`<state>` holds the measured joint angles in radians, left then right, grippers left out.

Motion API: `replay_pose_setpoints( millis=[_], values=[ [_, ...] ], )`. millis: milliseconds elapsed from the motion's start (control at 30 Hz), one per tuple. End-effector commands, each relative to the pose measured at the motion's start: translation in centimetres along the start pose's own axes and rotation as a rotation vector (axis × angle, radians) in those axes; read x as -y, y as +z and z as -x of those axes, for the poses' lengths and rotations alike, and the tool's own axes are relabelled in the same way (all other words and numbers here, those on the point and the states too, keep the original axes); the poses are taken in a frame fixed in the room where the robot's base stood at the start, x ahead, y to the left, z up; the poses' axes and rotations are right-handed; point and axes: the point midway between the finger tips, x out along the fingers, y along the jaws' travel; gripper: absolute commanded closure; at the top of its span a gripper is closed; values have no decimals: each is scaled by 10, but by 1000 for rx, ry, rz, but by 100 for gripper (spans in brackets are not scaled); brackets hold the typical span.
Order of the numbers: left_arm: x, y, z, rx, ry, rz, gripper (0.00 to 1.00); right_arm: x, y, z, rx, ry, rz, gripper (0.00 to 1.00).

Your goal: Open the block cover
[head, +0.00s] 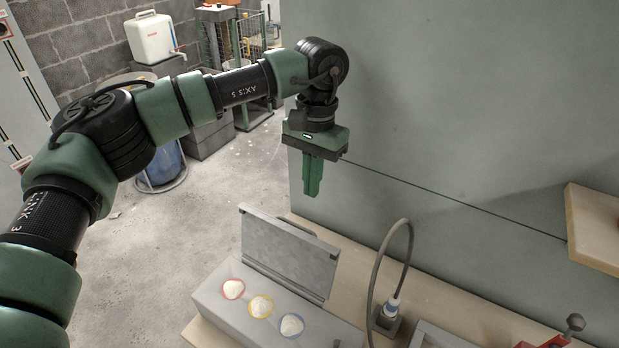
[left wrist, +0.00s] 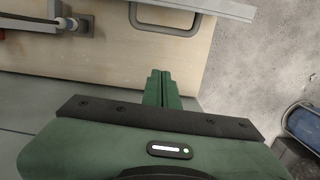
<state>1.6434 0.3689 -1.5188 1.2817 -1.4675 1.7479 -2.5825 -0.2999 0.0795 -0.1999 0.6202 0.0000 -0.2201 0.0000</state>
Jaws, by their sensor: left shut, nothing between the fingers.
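The grey block (head: 212,302) sits at the front left of the wooden bench. Its top shows three white round pieces ringed in red, yellow and blue. The grey block cover (head: 290,255) stands raised along the block's back edge, clear of the ringed pieces. In the left wrist view a grey edge, apparently of the cover (left wrist: 215,8), and a grey loop handle (left wrist: 165,32) show at the top. My left gripper (head: 312,193) is shut and empty, pointing down above and behind the cover, apart from it. My right gripper is out of view.
A grey cable rises from a socket (head: 386,322) right of the block. A red fixture (head: 545,342) with a dark knob is at the lower right. A wooden shelf (head: 594,228) juts from the green-grey wall panel. Open floor lies left of the bench.

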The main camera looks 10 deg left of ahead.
Motion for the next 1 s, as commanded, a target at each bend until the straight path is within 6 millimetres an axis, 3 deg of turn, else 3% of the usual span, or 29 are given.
replay_pose_setpoints(
  millis=[267,600,1000],
  values=[
    [0,2,-60,6,0,3,100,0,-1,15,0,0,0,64],
    [1,36,-49,2,0,4,100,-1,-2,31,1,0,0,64],
    [0,39,-50,1,0,6,100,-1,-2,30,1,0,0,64]
  ],
)
